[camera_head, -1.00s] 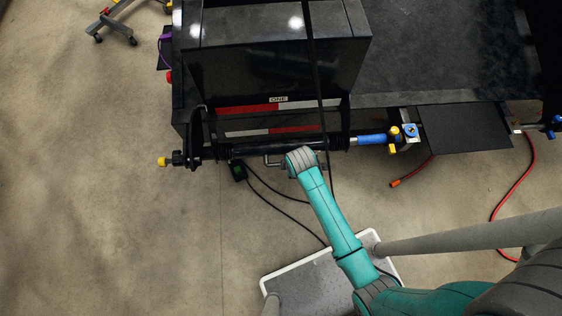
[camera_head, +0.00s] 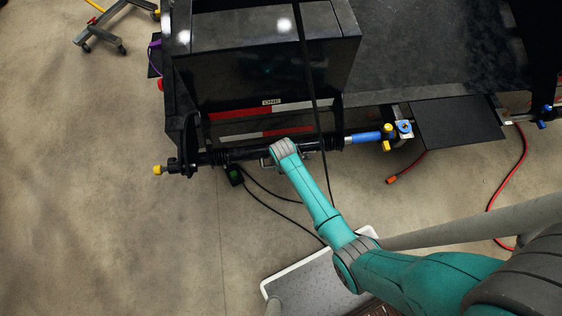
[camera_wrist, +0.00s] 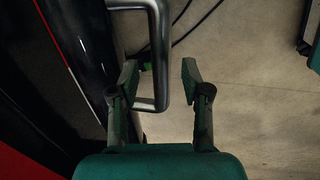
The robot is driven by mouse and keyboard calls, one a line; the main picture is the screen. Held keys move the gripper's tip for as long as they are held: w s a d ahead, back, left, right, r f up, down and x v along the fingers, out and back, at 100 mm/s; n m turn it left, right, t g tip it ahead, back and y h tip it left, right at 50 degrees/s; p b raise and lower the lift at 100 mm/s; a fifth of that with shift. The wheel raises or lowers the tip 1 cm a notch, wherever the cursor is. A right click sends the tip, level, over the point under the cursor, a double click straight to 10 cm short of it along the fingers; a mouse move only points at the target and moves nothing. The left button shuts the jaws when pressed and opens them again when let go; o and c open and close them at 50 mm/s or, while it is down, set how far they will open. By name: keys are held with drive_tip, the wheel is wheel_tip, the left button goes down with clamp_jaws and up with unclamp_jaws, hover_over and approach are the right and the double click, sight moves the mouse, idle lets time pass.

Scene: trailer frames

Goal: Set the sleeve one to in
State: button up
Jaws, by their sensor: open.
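A label reading ONE (camera_head: 271,101) sits on the black housing (camera_head: 230,72) above a horizontal black tube (camera_head: 226,156). I take this tube to be the sleeve, but cannot be sure. A bent metal handle (camera_head: 267,162) shows by the tube, partly hidden by my wrist. In the wrist view the metal handle (camera_wrist: 158,35) is large and reaches down between my fingers. My gripper (camera_wrist: 160,74) is open, one finger on each side of the handle's long bar. I cannot tell whether either finger touches it. My fingers are hidden in the head view.
A blue cylinder (camera_head: 363,138) with yellow fittings (camera_head: 388,131) is at the tube's right end, and a yellow knob (camera_head: 158,170) at its left. A black strap (camera_head: 312,80) crosses the housing. Black cables (camera_head: 268,190) and a red hose (camera_head: 508,190) hang nearby. Open floor (camera_head: 90,230) is at left.

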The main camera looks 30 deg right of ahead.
drive_tip(key=shift+w+f, duration=0.1)
drive_tip(key=shift+f, duration=0.65)
clamp_jaws()
drive_tip(key=shift+d, duration=0.15)
drive_tip(key=s+d, duration=0.2)
drive_tip(key=d, duration=0.5)
drive_tip(key=s+d, duration=0.2)
drive_tip(key=d, duration=0.5)
drive_tip(key=shift+s+d, duration=0.2)
drive_tip(key=shift+s, duration=0.2)
unclamp_jaws()
